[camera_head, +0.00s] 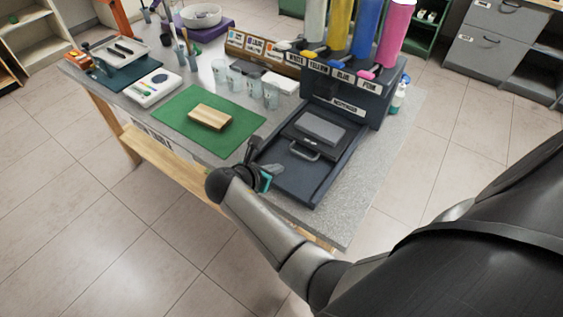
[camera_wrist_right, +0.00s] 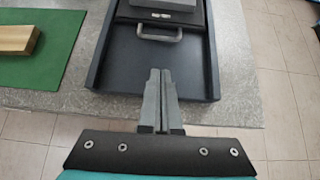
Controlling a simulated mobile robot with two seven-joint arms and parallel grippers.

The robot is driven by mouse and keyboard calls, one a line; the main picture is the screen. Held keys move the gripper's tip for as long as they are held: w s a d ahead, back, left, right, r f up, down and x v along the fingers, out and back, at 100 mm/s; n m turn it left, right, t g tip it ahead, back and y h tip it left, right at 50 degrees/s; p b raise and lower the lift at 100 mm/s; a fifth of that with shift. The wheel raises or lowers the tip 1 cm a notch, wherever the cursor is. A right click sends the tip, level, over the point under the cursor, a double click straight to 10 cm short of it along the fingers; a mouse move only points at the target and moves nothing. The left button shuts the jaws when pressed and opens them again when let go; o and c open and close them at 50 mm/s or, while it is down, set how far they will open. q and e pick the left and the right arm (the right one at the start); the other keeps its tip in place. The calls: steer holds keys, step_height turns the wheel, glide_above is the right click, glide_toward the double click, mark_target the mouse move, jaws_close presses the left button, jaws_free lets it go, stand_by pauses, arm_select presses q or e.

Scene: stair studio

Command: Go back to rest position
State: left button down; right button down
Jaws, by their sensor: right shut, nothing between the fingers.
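My right gripper (camera_head: 254,146) is at the front edge of the speckled grey table (camera_head: 345,215), just left of a dark tray station. In the right wrist view, its two fingers (camera_wrist_right: 160,88) are together and empty, pointing at the front of the dark tray (camera_wrist_right: 105,75). They look apart from the tray's handle (camera_wrist_right: 160,34). My right arm comes in from the lower right of the head view. My left gripper is not in view.
A wooden block (camera_head: 210,117) lies on a green mat (camera_head: 178,122). Several clear cups (camera_head: 236,80) stand behind it. The dispenser (camera_head: 345,85) with coloured tubes stands at the table's right. Open tiled floor (camera_head: 120,250) lies in front.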

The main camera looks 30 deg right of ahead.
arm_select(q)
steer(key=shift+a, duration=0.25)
arm_select(e)
steer(key=shift+a, duration=0.1)
